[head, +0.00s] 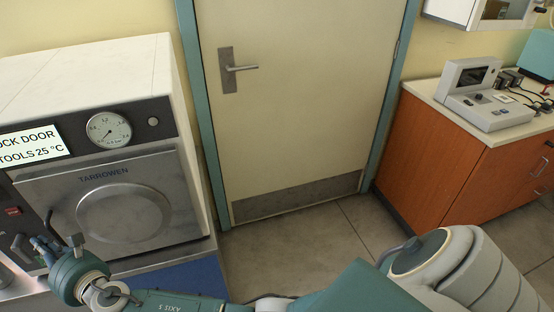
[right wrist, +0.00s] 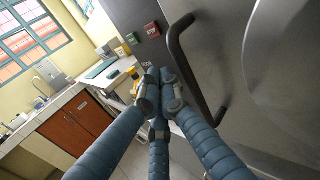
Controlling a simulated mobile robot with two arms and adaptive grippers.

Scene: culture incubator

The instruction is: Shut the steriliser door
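The steriliser (head: 90,75) stands at the left of the head view, with a grey metal door marked TARROWEN (head: 175,175). The door lies across the front, below the dial panel; I cannot tell whether it is fully flush. Its dark bar handle (right wrist: 184,62) shows in the right wrist view, fixed to the door face (right wrist: 235,60). My right gripper (head: 48,247) is at the door's lower left in the head view. In the right wrist view its three blue fingers (right wrist: 160,78) are drawn together beside the handle, with nothing seen between them. My left gripper is out of view.
A closed room door (head: 300,100) is behind, with clear floor (head: 290,250) before it. An orange cabinet (head: 440,160) at the right bears a grey instrument (head: 485,105). A sink counter (right wrist: 50,112) shows in the right wrist view.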

